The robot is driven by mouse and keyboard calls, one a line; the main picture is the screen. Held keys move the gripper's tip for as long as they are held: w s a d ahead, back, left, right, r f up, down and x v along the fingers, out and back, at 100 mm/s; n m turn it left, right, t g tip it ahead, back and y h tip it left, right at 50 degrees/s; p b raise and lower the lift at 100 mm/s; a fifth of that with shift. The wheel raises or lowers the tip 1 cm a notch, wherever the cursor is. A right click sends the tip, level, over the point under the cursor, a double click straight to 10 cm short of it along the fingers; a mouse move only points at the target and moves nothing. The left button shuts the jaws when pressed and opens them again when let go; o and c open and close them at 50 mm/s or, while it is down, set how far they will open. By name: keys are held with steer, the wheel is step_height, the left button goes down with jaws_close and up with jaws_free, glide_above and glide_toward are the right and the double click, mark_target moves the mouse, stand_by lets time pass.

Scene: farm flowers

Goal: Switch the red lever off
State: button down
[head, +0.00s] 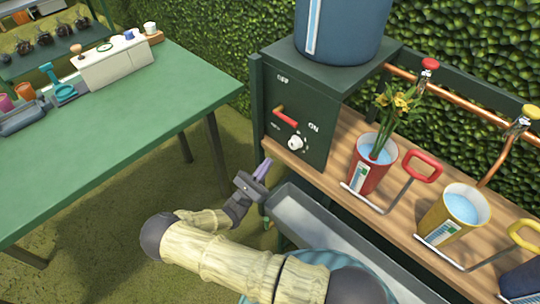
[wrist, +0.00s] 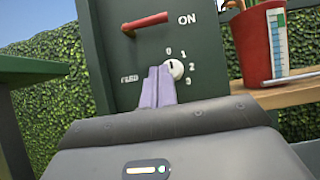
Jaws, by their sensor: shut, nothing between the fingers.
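The red lever (head: 286,116) is on the dark green control panel (head: 304,152), below the word OFF and left of the word ON. In the wrist view the red lever (wrist: 148,22) lies nearly level, its free end towards ON. My gripper (head: 263,169) is shut and empty, with its purple fingers pointing at the panel from the front left, apart from it. In the wrist view my gripper (wrist: 160,72) appears below the lever, its fingertips just left of the white dial (wrist: 175,68) and partly overlapping it.
A blue tank (head: 342,30) stands on the panel box. A red pot with flowers (head: 370,170) and a yellow pot (head: 455,215) stand on the wooden shelf to the right. A grey trough (head: 320,225) runs below. A green table (head: 150,105) is at left.

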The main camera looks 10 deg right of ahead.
steer(key=s+a+r+x, duration=0.1)
steer(key=r+x, duration=0.1)
steer(key=x, duration=0.9)
steer(key=shift+w+r+p, duration=0.2)
steer(key=shift+r+p, duration=0.1)
steer(key=shift+r, duration=0.05)
